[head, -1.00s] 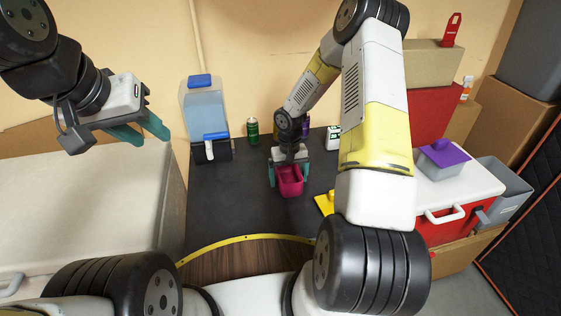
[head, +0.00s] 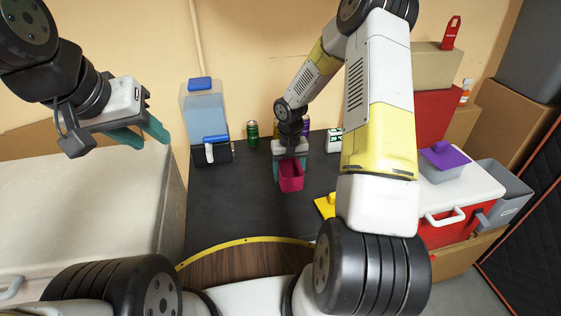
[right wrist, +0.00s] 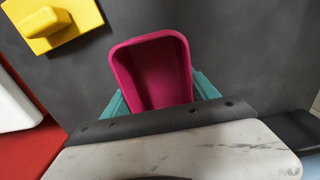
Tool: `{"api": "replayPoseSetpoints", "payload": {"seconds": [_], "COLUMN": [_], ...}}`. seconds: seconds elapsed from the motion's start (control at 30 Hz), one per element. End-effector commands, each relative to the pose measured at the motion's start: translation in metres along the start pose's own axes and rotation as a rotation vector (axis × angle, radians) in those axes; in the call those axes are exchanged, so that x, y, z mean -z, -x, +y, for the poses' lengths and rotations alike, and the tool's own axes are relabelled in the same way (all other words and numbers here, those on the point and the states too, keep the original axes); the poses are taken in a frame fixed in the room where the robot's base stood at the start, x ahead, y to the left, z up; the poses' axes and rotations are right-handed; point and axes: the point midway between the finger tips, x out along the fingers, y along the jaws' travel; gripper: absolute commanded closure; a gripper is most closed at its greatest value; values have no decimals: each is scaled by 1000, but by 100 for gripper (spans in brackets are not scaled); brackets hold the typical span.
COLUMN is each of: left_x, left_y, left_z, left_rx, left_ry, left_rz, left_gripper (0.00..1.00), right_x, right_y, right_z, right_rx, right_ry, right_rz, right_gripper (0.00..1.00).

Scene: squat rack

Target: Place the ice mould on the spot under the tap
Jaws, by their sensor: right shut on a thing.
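The ice mould (head: 291,178) is a small magenta open-topped box over the dark tabletop. It also shows in the right wrist view (right wrist: 152,72), tilted, with its hollow facing the camera. My right gripper (head: 290,170) is shut on it, with a teal finger on either side. Whether the mould touches the table I cannot tell. The tap is on the blue-and-clear water dispenser (head: 206,112), which stands at the back left of the table; the spot under its white spout (head: 209,152) is partly visible. My left gripper (head: 140,134) is open and empty, above the white chest at left.
A green can (head: 252,133) stands right of the dispenser. A white digital timer (head: 334,140) and a yellow piece (head: 325,204) are to the right. The dark tabletop (head: 230,195) is clear between the dispenser and the mould.

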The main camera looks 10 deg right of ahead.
Motion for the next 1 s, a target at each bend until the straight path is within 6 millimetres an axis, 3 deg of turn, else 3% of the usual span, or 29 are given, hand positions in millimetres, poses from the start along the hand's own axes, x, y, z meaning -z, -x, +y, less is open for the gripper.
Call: {"api": "replayPoseSetpoints", "payload": {"seconds": [0.3, 0.6, 0.87, 1.0], "left_x": [0, 0, 0, 0], "left_y": [0, 0, 0, 0], "left_z": [0, 0, 0, 0], "left_rx": [0, 0, 0, 0], "left_ry": [0, 0, 0, 0], "left_rz": [0, 0, 0, 0], "left_gripper": [64, 64, 64, 64], "right_x": [-71, -126, -145, -127], "right_y": [6, 11, 13, 20], "right_z": [-32, -55, -63, -54], "right_rx": [-1, 0, 0, -12], "right_ry": [8, 5, 2, -10], "right_rz": [-4, -4, -3, 7], "right_gripper": [83, 83, 83, 83]}}
